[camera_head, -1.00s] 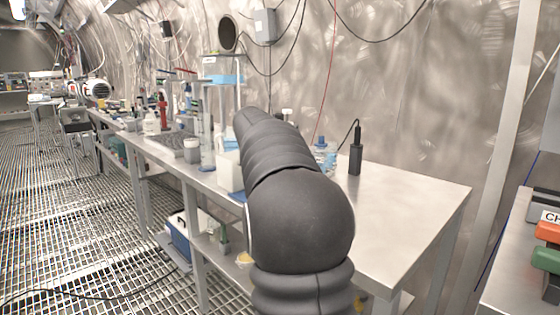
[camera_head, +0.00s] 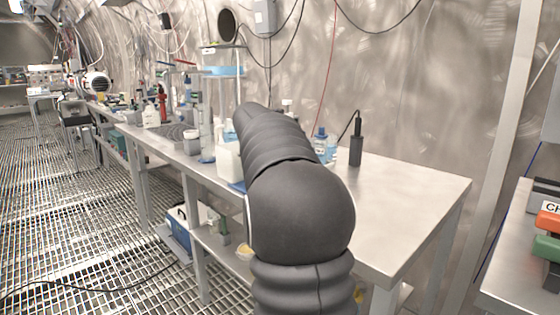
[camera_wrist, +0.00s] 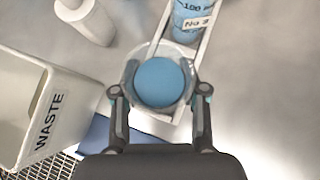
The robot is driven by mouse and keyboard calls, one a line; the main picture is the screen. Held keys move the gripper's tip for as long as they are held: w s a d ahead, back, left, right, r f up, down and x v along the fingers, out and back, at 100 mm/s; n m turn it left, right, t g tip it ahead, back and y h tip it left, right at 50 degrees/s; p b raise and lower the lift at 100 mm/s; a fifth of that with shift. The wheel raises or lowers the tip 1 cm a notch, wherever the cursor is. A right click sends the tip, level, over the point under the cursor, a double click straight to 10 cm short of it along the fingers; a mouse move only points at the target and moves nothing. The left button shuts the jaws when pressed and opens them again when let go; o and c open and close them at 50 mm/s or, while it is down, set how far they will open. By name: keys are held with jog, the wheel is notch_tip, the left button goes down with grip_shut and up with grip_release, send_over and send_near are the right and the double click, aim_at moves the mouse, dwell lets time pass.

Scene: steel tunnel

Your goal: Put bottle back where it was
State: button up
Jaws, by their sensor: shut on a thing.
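In the wrist view, my gripper (camera_wrist: 160,92) is shut on a bottle with a round blue cap (camera_wrist: 160,82), seen from above. Its clear body shows as a ring around the cap, between the two fingers. A white frame (camera_wrist: 203,58) lies behind and partly under the bottle. I cannot tell whether the bottle touches it or the surface. A second container with blue contents and a printed label (camera_wrist: 192,20) stands at the frame's far end. In the head view, my arm hides the gripper and the held bottle.
A white bin marked WASTE (camera_wrist: 42,128) is left of the bottle, with a white bottle (camera_wrist: 85,18) behind it. A blue flat item (camera_wrist: 115,140) lies near the bin. The steel bench (camera_head: 400,195) has free room at right, past a black upright device (camera_head: 356,142).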

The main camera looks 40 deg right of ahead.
jog(key=shift+f, duration=0.3)
jog(key=o, duration=1.4)
jog(key=shift+c, duration=0.2)
